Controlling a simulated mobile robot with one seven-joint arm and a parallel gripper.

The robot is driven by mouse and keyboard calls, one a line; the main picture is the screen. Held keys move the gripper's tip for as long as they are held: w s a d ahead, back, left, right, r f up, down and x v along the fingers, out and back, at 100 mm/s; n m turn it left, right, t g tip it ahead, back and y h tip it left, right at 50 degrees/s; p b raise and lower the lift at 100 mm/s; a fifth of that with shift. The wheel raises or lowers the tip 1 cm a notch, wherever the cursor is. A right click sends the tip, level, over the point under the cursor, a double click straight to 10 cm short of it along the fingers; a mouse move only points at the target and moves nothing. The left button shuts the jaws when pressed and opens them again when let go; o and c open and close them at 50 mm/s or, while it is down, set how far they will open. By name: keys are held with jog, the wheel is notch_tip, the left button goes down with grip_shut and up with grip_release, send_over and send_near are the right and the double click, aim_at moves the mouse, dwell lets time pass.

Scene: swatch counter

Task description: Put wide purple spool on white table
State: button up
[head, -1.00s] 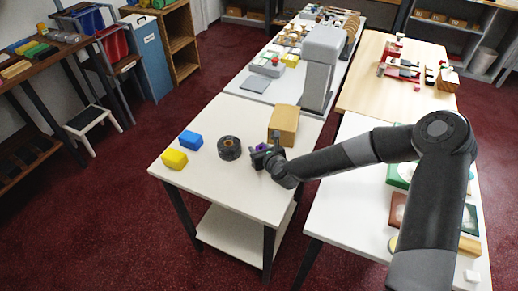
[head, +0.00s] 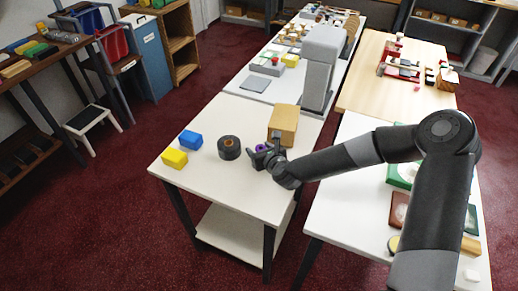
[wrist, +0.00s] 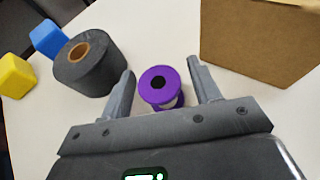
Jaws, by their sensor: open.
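My gripper (wrist: 162,86) is open, with one finger on each side of the spool and a gap visible on both sides. In the head view my gripper (head: 262,152) is low over the table and mostly hides the spool, of which a bit of purple (head: 262,148) shows.
A dark grey roll (wrist: 85,68) stands left of the spool. A blue block (head: 190,140) and a yellow block (head: 174,158) lie farther left. A cardboard box (head: 283,125) stands close behind my gripper. The table's front part is clear.

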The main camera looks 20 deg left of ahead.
jog(key=v, duration=1)
jog(key=shift+d+r, duration=0.15)
jog(key=shift+d, duration=0.1)
jog(key=shift+o, duration=0.4)
jog(key=shift+s+d+r, duration=0.15)
jog(key=shift+s+d, duration=0.1)
jog(key=shift+s, duration=0.05)
